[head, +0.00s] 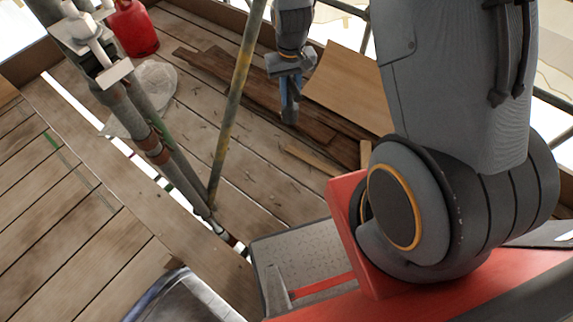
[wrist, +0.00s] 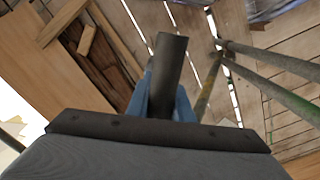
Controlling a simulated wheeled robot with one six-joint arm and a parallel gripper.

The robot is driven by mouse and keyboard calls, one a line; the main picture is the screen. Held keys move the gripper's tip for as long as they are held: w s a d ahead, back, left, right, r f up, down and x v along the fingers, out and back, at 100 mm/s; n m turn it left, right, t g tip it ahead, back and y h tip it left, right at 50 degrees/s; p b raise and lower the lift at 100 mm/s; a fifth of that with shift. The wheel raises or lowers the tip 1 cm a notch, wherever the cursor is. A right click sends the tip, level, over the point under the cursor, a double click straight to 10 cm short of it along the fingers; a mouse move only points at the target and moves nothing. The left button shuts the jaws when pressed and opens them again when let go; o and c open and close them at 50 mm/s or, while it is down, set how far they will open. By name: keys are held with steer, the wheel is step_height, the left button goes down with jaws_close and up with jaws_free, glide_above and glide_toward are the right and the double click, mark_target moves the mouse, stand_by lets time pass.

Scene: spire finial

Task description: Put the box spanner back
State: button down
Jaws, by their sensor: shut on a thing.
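My gripper (head: 290,98) hangs over the plank deck in the upper middle of the head view, with its blue fingers pointing down. It is shut on a dark, tube-like piece, the box spanner (head: 290,116), whose lower end sticks out below the fingertips. In the wrist view the spanner (wrist: 168,72) is a dark grey cylinder between the blue fingers of my gripper (wrist: 165,100), pointing away from the palm and slightly tilted. The part within the fingers is partly hidden. I cannot make out a holder or resting place for the spanner in either view.
A yellowed scaffold pole (head: 235,95) stands just left of my gripper. Thicker grey poles (head: 150,135) slope at the left. A red gas bottle (head: 137,30), a pale crumpled sheet (head: 152,85), dark planks (head: 225,85) and a plywood sheet (head: 345,85) are on the deck.

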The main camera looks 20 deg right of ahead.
steer(key=w+f+b, duration=0.7)
steer(key=f+b, duration=1)
steer(key=f, duration=0.5)
steer(key=w+f+m+b, duration=0.1)
steer(key=w+f+b, duration=0.6)
steer(key=f+b, duration=1)
steer(key=w+f+b, duration=0.6)
steer(key=f+b, duration=1.2)
steer(key=f, duration=1)
steer(key=shift+w+m, duration=0.4)
steer(key=shift+f, duration=0.2)
steer(key=c, duration=1.6)
jaws_free()
steer(key=shift+o, duration=0.2)
step_height(320, 180, up, 12)
steer(key=p, duration=0.5)
steer(key=shift+p, duration=0.3)
steer(key=shift+s+r, duration=0.1)
steer(key=shift+r, duration=0.05)
